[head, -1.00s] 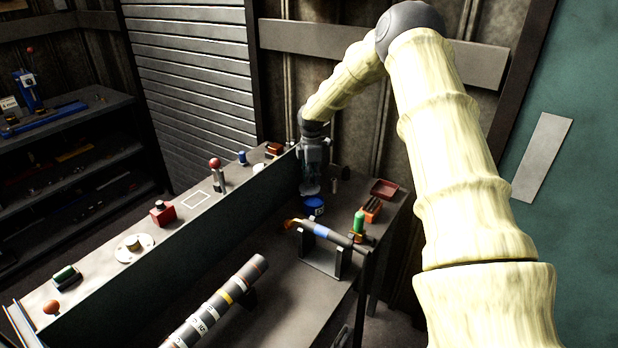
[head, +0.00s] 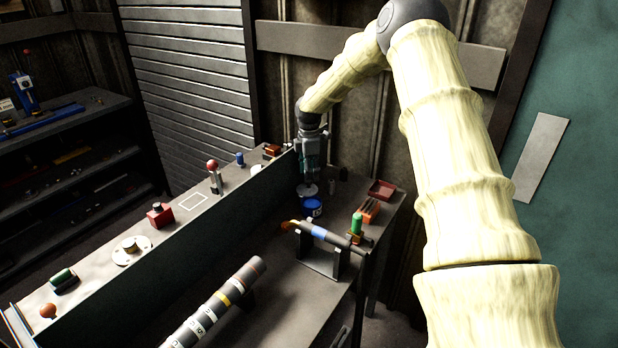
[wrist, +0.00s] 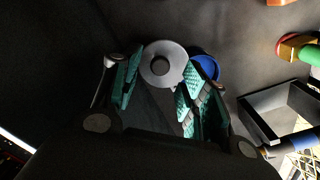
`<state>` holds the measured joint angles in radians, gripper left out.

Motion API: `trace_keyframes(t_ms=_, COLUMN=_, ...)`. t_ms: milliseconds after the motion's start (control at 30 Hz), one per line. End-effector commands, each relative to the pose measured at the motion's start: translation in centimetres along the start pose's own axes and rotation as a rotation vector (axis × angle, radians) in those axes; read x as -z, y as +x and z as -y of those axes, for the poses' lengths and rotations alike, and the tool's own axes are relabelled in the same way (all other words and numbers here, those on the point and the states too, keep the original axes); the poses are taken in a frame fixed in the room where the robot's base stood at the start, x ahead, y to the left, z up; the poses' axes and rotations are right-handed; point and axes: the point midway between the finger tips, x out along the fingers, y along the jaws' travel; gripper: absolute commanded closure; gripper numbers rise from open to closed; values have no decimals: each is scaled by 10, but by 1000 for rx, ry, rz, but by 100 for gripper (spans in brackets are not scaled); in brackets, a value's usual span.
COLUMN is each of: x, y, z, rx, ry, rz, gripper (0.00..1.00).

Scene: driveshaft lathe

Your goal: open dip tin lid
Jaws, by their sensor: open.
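The blue dip tin (head: 312,208) stands on the bench under my gripper (head: 309,183) in the head view. A pale grey disc (head: 307,191), likely the lid, shows between my fingertips and the tin, a little to the left. In the wrist view the disc (wrist: 150,64) is round with a dark centre and lies between my two teal-padded fingers (wrist: 170,64). It partly covers the blue tin (wrist: 207,62), which is also half hidden by the right finger. My gripper is open. I cannot tell whether the fingers touch the disc or what supports it.
A shaft on a stand (head: 325,236) is in front of the tin. A red tray (head: 382,189), an orange holder (head: 369,210) and a green-topped item (head: 357,223) stand to the right. A long upright panel (head: 200,237) runs along the left. A banded shaft (head: 220,303) lies nearer.

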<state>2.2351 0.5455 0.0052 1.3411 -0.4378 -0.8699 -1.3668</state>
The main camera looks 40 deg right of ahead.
Motion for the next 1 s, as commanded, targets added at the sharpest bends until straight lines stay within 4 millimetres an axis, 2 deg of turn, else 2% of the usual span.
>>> trace_keyframes(t_ms=33, x=0, y=-11, z=-1, rx=-3, ry=0, rz=-1, gripper=56)
trace_keyframes(t_ms=200, x=0, y=-43, z=-1, rx=-2, ry=0, rz=-1, gripper=56)
trace_keyframes(t_ms=433, x=-1, y=-76, z=-1, rx=-2, ry=1, rz=-1, gripper=56)
trace_keyframes(t_ms=633, x=-1, y=-88, z=0, rx=1, ry=1, rz=0, gripper=56)
trace_keyframes(t_ms=1000, x=-1, y=-89, z=0, rx=0, ry=0, rz=0, gripper=56)
